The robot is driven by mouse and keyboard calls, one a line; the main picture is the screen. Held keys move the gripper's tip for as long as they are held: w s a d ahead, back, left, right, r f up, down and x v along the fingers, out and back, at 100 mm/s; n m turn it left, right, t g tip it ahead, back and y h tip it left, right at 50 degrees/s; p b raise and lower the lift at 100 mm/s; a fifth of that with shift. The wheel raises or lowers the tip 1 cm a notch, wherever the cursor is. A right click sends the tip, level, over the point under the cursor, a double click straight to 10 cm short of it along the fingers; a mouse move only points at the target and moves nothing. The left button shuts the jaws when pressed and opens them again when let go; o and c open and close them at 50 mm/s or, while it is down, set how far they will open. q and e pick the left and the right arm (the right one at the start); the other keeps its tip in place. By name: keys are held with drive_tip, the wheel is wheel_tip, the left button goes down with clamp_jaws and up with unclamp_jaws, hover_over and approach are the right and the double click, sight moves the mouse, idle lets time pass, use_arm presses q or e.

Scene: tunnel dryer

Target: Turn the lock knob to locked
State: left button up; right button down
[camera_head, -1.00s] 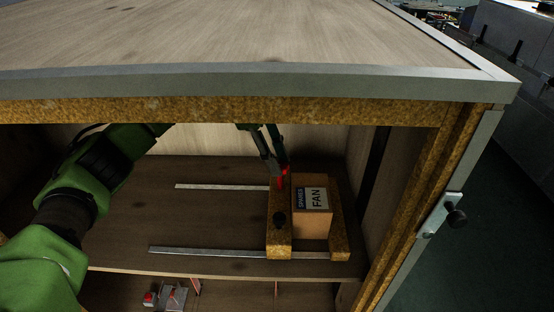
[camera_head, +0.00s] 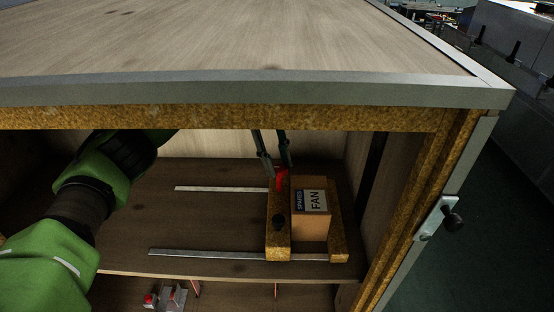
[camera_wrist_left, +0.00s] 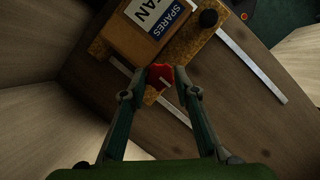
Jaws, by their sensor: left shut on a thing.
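The red lock knob (camera_head: 280,178) sits at the back end of a cork-coloured clamp bar (camera_head: 278,240) inside the cabinet. The knob also shows in the left wrist view (camera_wrist_left: 160,76), with a pale mark on its top. My left gripper (camera_head: 277,172) reaches down from above at the back, its two fingers on either side of the knob. In the left wrist view my left gripper (camera_wrist_left: 160,90) is shut on the red knob. My right gripper is in neither view.
A cardboard box (camera_head: 312,225) labelled SPARES FAN stands between the clamp bar and a second bar (camera_head: 338,228). A black knob (camera_head: 279,221) is on the clamp bar. Metal rails (camera_head: 200,253) run along the shelf. The cabinet top (camera_head: 240,88) overhangs the opening.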

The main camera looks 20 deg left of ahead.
use_arm(q)
drive_tip(key=o, duration=1.1)
drive_tip(key=shift+n, duration=0.3)
